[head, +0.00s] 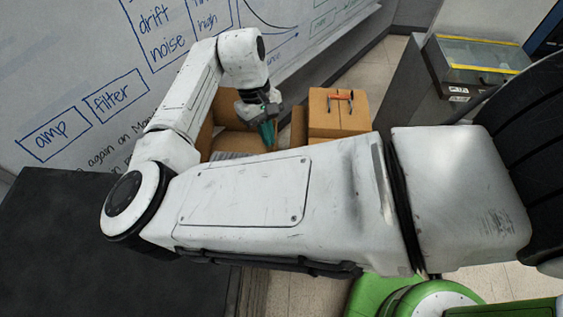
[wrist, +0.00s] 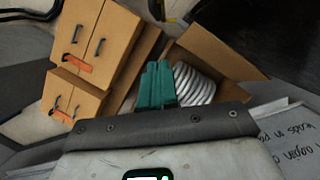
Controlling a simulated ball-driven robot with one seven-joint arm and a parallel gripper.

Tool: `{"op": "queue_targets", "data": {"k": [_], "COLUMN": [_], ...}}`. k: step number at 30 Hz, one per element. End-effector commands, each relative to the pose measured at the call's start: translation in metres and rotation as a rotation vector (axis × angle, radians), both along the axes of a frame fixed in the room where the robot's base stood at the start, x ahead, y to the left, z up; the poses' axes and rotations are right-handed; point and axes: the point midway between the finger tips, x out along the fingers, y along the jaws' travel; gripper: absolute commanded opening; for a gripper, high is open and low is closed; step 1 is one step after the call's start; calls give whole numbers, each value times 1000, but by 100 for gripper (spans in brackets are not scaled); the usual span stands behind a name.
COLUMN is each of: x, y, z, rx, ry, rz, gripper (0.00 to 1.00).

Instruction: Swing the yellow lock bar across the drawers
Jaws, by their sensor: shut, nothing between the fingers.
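My gripper (head: 268,134) has green fingers and hangs above a tan open box in the head view. In the wrist view the green fingers of my gripper (wrist: 156,84) are together and empty. A tan drawer unit (wrist: 110,42) with dark handles stands left of the fingers in the wrist view, apart from them. It appears as a tan block (head: 338,118) right of my gripper in the head view. An orange-red strip (wrist: 76,63) lies on its front, and a second strip (wrist: 61,115) is lower. I cannot clearly make out a yellow lock bar on it.
A white coil (wrist: 195,86) sits in the open tan box (wrist: 222,58), right beside the fingers. A grey case with yellow stripes (head: 478,68) stands at the upper right. A whiteboard (head: 60,75) borders the left. My own arm hides much of the middle.

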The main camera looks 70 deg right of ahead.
Motion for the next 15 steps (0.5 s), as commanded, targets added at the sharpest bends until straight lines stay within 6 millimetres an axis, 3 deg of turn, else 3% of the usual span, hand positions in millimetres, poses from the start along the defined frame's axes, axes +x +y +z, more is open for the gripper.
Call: {"op": "queue_targets", "data": {"k": [9, 15], "x": [-17, -41], "y": [10, 23], "z": [-59, -61], "rx": [1, 0], "ry": [2, 0], "rz": [0, -1], "gripper": [0, 0]}}
